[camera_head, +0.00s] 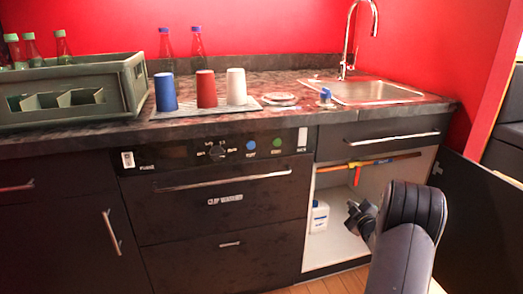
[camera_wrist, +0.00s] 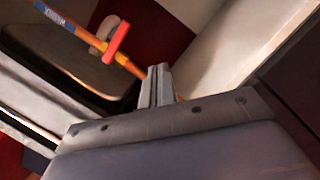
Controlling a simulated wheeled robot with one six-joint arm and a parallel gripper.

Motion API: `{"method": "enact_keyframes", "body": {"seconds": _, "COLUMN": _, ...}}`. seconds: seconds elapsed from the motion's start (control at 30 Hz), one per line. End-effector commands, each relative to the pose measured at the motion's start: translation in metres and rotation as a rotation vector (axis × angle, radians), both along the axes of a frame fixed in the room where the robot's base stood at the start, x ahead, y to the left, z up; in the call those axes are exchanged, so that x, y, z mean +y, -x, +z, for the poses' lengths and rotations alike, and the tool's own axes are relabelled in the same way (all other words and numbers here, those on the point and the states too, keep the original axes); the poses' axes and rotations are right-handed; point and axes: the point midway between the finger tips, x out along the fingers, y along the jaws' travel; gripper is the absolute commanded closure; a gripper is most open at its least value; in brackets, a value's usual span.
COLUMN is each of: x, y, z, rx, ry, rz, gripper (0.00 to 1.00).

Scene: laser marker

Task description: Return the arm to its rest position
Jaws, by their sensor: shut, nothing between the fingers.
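My arm (camera_head: 405,225) rises at the lower right of the head view, in front of the open cabinet under the sink. My gripper (camera_wrist: 159,72) shows in the wrist view with its two grey fingers together and nothing between them. Beyond the fingers is an orange bar (camera_wrist: 75,30) with a blue label and a red piece across it. An orange and red tool-like thing also shows high in the open cabinet in the head view (camera_head: 375,161). The gripper appears apart from it, but the exact gap cannot be told.
The open cabinet (camera_head: 330,255) holds a white bottle (camera_head: 319,217). Its dark door (camera_head: 475,220) stands open at the right. On the counter (camera_head: 280,112) are a grey crate (camera_head: 70,112), blue, red and white cups (camera_head: 206,89), bottles (camera_head: 197,42) and a sink (camera_head: 370,92).

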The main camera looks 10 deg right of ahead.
Motion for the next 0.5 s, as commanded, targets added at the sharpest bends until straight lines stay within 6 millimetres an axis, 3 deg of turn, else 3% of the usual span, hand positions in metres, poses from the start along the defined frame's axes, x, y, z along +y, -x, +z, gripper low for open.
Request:
{"method": "enact_keyframes", "body": {"seconds": 0.27, "x": -0.001, "y": -0.005, "z": -0.001, "rx": -0.001, "ry": 0.000, "rz": 0.001, "gripper": 1.00}}
{"method": "enact_keyframes", "body": {"seconds": 0.5, "x": -0.007, "y": -0.032, "z": -0.002, "rx": -0.001, "ry": 0.001, "rz": 0.002, "gripper": 1.00}}
